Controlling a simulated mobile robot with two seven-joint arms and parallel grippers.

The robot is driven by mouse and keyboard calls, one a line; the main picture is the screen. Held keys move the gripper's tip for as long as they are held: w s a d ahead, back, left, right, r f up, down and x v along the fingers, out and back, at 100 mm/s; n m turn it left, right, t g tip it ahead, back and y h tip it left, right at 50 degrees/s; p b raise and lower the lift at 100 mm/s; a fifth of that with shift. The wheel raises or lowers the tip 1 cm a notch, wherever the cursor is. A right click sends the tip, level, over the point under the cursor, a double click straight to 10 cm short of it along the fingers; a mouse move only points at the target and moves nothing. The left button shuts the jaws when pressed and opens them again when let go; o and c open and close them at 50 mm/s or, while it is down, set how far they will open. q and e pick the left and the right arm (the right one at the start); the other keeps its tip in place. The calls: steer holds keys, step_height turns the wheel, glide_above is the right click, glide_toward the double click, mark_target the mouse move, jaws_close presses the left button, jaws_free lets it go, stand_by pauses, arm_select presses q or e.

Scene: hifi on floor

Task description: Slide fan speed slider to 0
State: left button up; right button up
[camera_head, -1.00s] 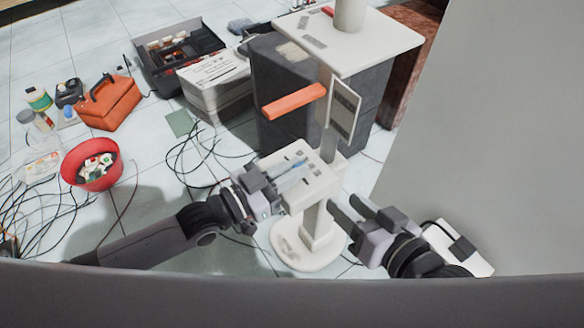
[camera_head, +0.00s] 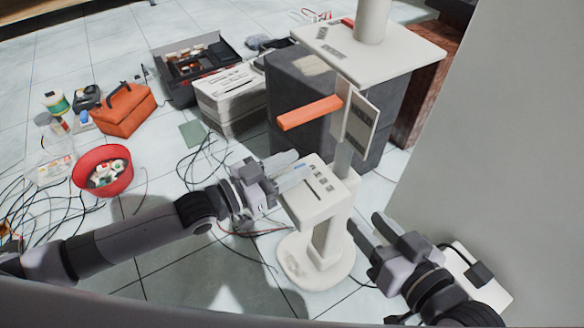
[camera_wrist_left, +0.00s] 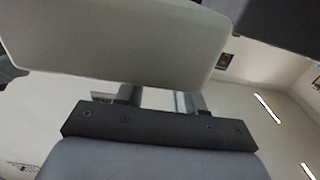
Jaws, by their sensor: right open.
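A cream stand on a round base (camera_head: 300,262) carries a tilted control panel (camera_head: 335,207) with a dark slot and several small buttons on its top face. Which part is the fan speed slider is too small to tell. My left gripper (camera_head: 291,172) is at the panel's left edge, its fingertips by or over the top face; contact and jaw opening are unclear. In the left wrist view a pale panel (camera_wrist_left: 110,45) fills the upper part and hides the fingertips. My right gripper (camera_head: 362,232) is open and empty, to the right of the stand and apart from it.
Behind are a grey cabinet (camera_head: 290,95) and a white box stack (camera_head: 230,100). A red bowl (camera_head: 80,180), an orange toolbox (camera_head: 125,110) and loose cables lie left.

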arm_select(q)
steer(key=shift+s+d+r, duration=0.1)
steer(key=shift+d+r, duration=0.05)
steer(key=shift+d, duration=0.05)
arm_select(e)
steer(key=shift+f, duration=0.1)
arm_select(q)
steer(key=shift+a, duration=0.1)
steer(key=p+v, duration=0.2)
steer(key=v, duration=0.5)
arm_select(e)
steer(key=shift+w+a+r+m+g, duration=0.2)
steer(key=shift+a+r+m+g, duration=0.1)
steer(key=shift+a, duration=0.3)
arm_select(q)
steer(key=shift+a, duration=0.1)
arm_select(e)
steer(key=shift+f, duration=0.1)
